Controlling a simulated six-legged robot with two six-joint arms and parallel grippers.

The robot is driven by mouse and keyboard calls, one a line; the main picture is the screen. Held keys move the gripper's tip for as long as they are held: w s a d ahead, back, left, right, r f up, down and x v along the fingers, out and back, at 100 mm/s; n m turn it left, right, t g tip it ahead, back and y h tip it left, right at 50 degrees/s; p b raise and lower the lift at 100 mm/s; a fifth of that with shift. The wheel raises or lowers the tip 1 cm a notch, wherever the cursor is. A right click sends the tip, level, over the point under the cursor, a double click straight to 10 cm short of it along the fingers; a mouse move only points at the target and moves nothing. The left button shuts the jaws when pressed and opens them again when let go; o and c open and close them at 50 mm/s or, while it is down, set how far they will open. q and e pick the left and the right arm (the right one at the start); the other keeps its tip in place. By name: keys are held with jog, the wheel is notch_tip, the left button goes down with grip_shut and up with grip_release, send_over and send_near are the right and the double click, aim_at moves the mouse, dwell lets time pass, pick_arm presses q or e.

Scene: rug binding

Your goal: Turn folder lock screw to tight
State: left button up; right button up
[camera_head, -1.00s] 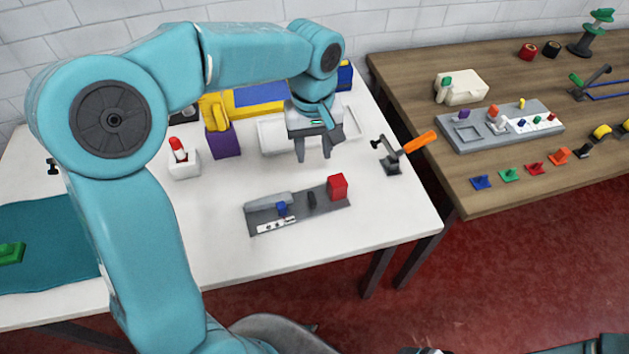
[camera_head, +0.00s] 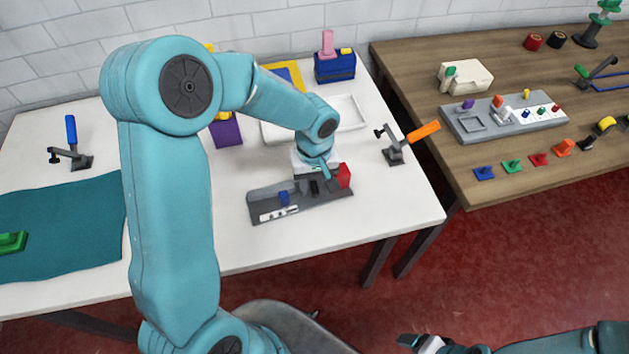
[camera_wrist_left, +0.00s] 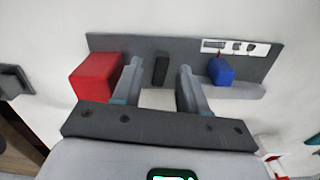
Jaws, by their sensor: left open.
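The grey folder plate (camera_head: 270,206) lies on the white table, with a red block (camera_head: 344,175) at its right end. It carries a small blue knob (camera_head: 284,198) beside a white marked strip (camera_head: 279,214). The wrist view shows the blue knob (camera_wrist_left: 221,71) with a red pointer toward the white strip (camera_wrist_left: 236,47). A black upright piece (camera_wrist_left: 161,69) stands between the fingers of my left gripper (camera_wrist_left: 159,68). The fingers are open, with gaps on both sides of it. I cannot tell which piece is the lock screw. My right gripper (camera_head: 422,343) is at the bottom edge, its jaws unclear.
A white tray (camera_head: 352,113) stands behind the plate. A toggle clamp with an orange handle (camera_head: 423,131) stands to its right, and one with a blue handle (camera_head: 71,130) at far left. Teal cloth (camera_head: 65,225) covers the left. The table in front of the plate is clear.

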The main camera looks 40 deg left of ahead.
pick_arm(q)
jog(key=shift+f, duration=0.2)
jog(key=shift+c, duration=0.6)
grip_shut()
